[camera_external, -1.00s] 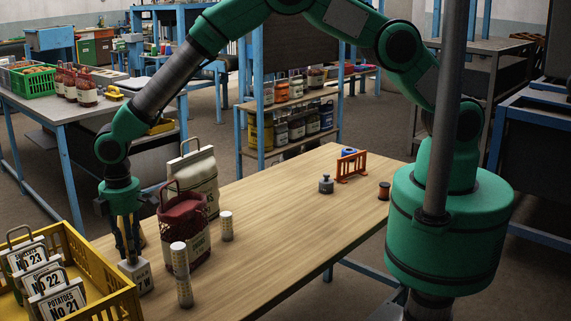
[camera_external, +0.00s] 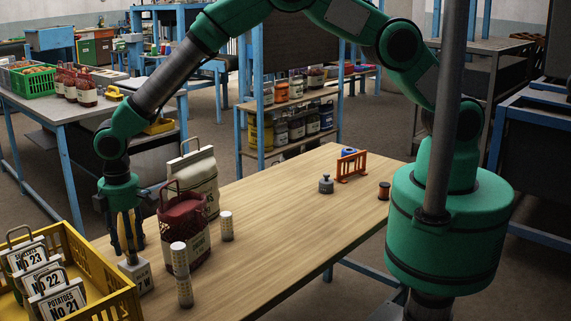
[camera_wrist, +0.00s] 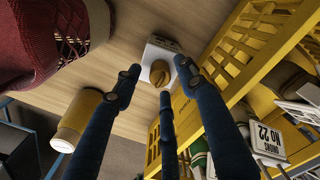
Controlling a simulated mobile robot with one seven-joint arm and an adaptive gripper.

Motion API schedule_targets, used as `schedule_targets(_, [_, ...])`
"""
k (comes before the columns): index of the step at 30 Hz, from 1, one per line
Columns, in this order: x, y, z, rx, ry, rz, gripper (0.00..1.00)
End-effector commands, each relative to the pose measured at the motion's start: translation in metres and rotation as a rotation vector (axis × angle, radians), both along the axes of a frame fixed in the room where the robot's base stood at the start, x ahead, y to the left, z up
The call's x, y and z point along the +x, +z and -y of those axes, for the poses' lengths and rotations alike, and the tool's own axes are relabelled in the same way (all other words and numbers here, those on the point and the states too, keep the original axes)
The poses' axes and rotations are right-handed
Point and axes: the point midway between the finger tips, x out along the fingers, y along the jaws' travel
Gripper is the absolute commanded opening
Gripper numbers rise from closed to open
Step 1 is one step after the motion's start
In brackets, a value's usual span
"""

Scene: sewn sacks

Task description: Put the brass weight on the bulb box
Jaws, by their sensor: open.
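The bulb box (camera_external: 137,277), a small pale box, stands on the table's near left, beside the yellow crate. In the wrist view the box (camera_wrist: 153,49) lies beyond the fingertips. A round brass-coloured piece, seemingly the brass weight (camera_wrist: 160,72), sits on top of it; in the external view it is small and dim (camera_external: 132,257). My gripper (camera_external: 128,252) points down just above the box. Its three dark fingers (camera_wrist: 160,85) are open and spread around the weight, apparently not touching it.
The yellow crate (camera_external: 107,300) with labelled sacks stands close left. A red net sack (camera_external: 196,240) and two pale cylinders (camera_external: 181,262) (camera_external: 227,226) stand right of the box. A grey weight (camera_external: 326,184) and an orange rack (camera_external: 350,166) stand far right. The table's middle is clear.

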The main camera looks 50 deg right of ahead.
Motion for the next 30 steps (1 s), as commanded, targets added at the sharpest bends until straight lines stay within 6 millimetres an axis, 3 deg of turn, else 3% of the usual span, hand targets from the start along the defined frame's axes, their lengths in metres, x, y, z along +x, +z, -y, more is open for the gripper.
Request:
schedule_targets(18, [0.0, 0.093, 0.0, 0.001, 0.0, 0.0, 0.41])
schedule_targets(24, [0.0, 0.108, 0.0, 0.001, 0.0, 0.0, 0.41])
schedule_targets(30, [0.0, 0.111, 0.0, 0.0, 0.0, 0.0, 0.41])
